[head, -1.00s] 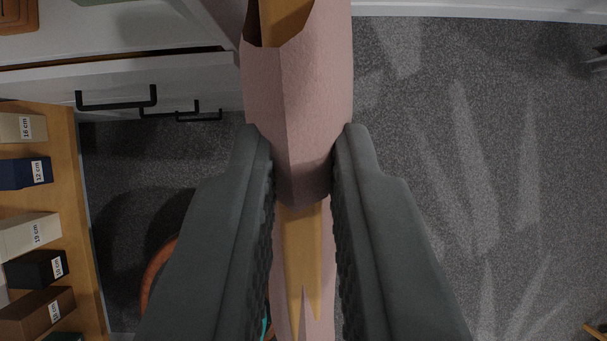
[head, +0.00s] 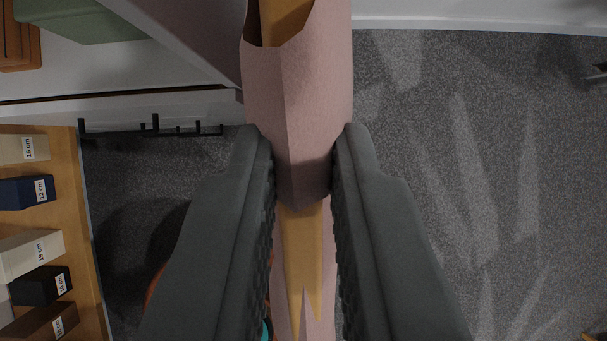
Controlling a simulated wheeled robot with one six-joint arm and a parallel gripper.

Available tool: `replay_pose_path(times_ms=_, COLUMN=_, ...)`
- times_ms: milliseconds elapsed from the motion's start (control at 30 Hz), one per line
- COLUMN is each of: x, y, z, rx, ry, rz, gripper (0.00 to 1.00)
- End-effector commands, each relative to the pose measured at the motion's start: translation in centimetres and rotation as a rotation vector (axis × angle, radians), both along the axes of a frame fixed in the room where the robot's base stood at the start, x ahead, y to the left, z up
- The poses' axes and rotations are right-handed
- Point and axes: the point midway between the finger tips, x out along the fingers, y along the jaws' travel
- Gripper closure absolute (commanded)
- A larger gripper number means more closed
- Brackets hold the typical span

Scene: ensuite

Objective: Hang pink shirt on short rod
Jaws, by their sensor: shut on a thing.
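The pink shirt (head: 310,120) hangs between the two dark fingers of my gripper (head: 303,165), which is shut on it. The shirt runs from the top edge of the head view down between the fingers. A tan, wood-coloured piece (head: 303,250), which looks like part of a hanger, shows below the shirt's folded edge, and more of it shows at the shirt's top opening. I cannot tell whether the fingers press on cloth alone or also on the piece inside. No rod shows in this view.
A wooden shelf (head: 88,240) with several labelled boxes, one a blue 12 cm box (head: 27,192), stands at the left. Grey carpet (head: 480,150) is open on the right.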

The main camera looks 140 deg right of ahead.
Motion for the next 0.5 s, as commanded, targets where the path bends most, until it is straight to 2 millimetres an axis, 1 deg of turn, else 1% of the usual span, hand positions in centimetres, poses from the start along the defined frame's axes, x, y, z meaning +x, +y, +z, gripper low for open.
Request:
replay_pose_path(times_ms=167, x=0.8, y=0.6, z=0.0, rx=0.001, ry=-0.001, rz=0.0, gripper=1.0)
replay_pose_path(times_ms=500, x=2.2, y=1.5, z=-0.9, rx=0.001, ry=-0.001, rz=0.0, gripper=1.0)
